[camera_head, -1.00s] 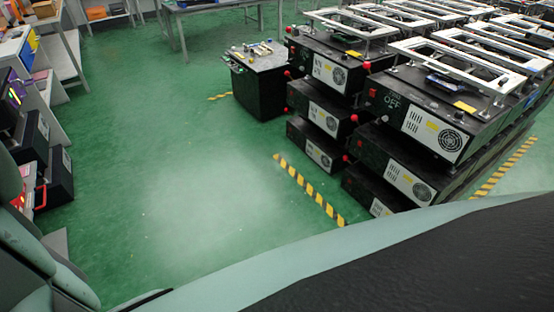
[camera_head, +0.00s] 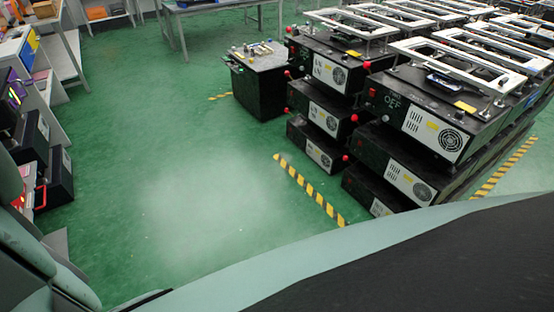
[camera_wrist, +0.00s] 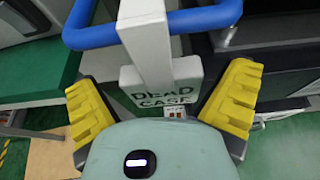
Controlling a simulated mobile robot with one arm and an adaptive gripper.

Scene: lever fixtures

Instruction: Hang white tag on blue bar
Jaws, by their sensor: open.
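The white tag (camera_wrist: 160,87) shows in the wrist view, with dark lettering that reads like "DEAD CASE". Its white upper strip (camera_wrist: 146,42) crosses in front of the blue bar (camera_wrist: 196,20), and the plate hangs below the bar. The tag appears to be hooked over the bar; the back of the hook is hidden. My gripper (camera_wrist: 165,82) is open, with one yellow finger on each side of the tag plate. Gaps show between the fingers and the plate. Tag, bar and gripper cannot be made out in the head view.
Black equipment stacks (camera_head: 420,120) with white frames stand at the right of the head view. A black cabinet (camera_head: 258,85) stands left of them. Shelves with devices (camera_head: 30,140) line the left edge. The green floor (camera_head: 190,170) in the middle is clear.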

